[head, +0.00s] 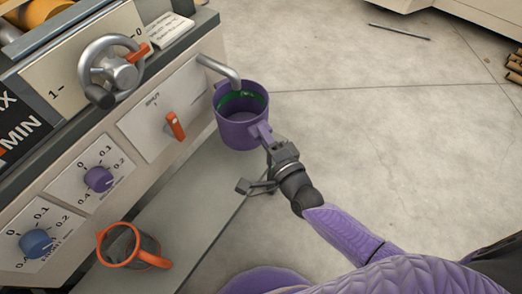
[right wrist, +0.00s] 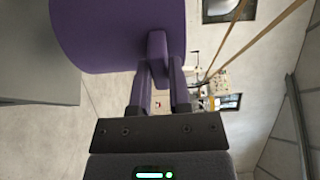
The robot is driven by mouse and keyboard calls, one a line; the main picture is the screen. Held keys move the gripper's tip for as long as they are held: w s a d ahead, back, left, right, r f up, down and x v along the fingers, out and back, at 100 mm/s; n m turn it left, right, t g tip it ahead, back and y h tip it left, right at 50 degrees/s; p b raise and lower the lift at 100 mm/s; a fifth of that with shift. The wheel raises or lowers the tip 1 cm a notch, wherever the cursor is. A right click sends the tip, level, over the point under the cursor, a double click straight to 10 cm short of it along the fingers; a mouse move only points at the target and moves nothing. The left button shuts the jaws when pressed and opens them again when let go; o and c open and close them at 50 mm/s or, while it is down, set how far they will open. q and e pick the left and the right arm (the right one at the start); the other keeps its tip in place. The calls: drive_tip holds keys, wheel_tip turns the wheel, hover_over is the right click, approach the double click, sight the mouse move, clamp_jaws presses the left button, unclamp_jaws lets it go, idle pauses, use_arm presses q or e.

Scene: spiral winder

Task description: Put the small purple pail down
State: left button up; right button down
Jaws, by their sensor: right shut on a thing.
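The small purple pail (head: 243,130) is upright under the grey spout (head: 219,70) of the machine, with some green showing inside near its rim. My right gripper (head: 266,140) is shut on the pail's handle. In the right wrist view the pail (right wrist: 115,35) fills the upper left, and the right gripper's fingers (right wrist: 158,72) close on the handle from both sides. I cannot tell whether the pail touches the shelf below. My left gripper is not in view.
A grey shelf (head: 185,215) runs along the machine's front. An orange-rimmed dark pail (head: 130,246) stands on its near part. The panel carries a handwheel (head: 110,68), an orange lever (head: 175,126), a purple knob (head: 98,179) and a blue knob (head: 36,243). Open floor lies right.

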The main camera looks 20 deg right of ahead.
wheel_tip(320, 180, down, 8)
drive_tip(key=b, duration=0.5)
drive_tip(key=shift+w+a+r+b, duration=0.15)
drive_tip(key=shift+b, duration=0.25)
drive_tip(key=shift+w+a, duration=0.1)
drive_tip(key=shift+w, duration=0.1)
drive_tip(key=shift+r, duration=0.2)
drive_tip(key=c, duration=0.9)
unclamp_jaws()
drive_tip(key=shift+c, duration=0.2)
drive_tip(key=o, duration=0.4)
drive_tip(key=shift+c, duration=0.2)
use_arm(q)
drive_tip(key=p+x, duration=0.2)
drive_tip(key=p, duration=0.2)
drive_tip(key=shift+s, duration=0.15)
use_arm(e)
approach(256, 144)
drive_tip(key=s, duration=0.3)
drive_tip(key=s+d, duration=0.1)
drive_tip(key=s, duration=0.1)
drive_tip(key=shift+r, duration=0.2)
